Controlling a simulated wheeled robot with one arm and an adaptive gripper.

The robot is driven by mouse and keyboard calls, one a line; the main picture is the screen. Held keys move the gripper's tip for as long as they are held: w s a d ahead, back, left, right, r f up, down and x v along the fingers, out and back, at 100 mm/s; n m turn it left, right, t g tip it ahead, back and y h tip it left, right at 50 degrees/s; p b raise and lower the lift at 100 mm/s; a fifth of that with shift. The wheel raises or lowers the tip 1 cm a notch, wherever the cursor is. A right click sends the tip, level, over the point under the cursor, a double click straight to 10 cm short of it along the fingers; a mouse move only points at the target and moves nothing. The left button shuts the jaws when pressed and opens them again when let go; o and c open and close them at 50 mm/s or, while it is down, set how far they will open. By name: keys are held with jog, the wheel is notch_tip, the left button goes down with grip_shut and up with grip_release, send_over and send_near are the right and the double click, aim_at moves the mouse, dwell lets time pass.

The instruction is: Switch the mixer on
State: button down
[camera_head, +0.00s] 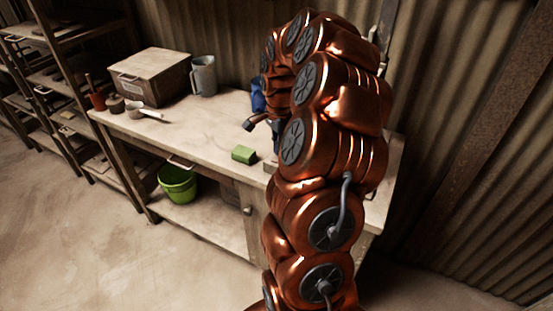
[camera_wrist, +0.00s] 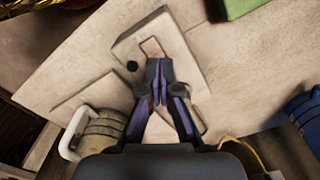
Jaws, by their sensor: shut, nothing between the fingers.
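My gripper (camera_wrist: 161,64) is shut and empty in the wrist view. Its fingertips are over or close to a pale flat box or plate (camera_wrist: 188,64) on the bench. A small reddish-brown rectangle (camera_wrist: 153,47), perhaps a switch, shows just beyond the fingertips. A small black round knob or spot (camera_wrist: 132,67) is to their left. I cannot tell whether the fingertips touch the plate. I cannot say for certain which thing is the mixer. In the head view my arm hides the gripper and the plate.
The workbench (camera_head: 190,135) carries a green block (camera_head: 244,154), a grey jug (camera_head: 204,75) and a lidded box (camera_head: 150,76). A blue thing (camera_head: 258,96) is partly hidden by my arm. A beige round thing with a white handle (camera_wrist: 98,137) is left of my gripper. A green bucket (camera_head: 177,183) is below.

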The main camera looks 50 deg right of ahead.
jog(key=shift+f+b, duration=0.4)
jog(key=shift+f, duration=0.2)
dwell(0.3)
jog(key=shift+r, duration=3.5)
jog(key=shift+a, duration=0.1)
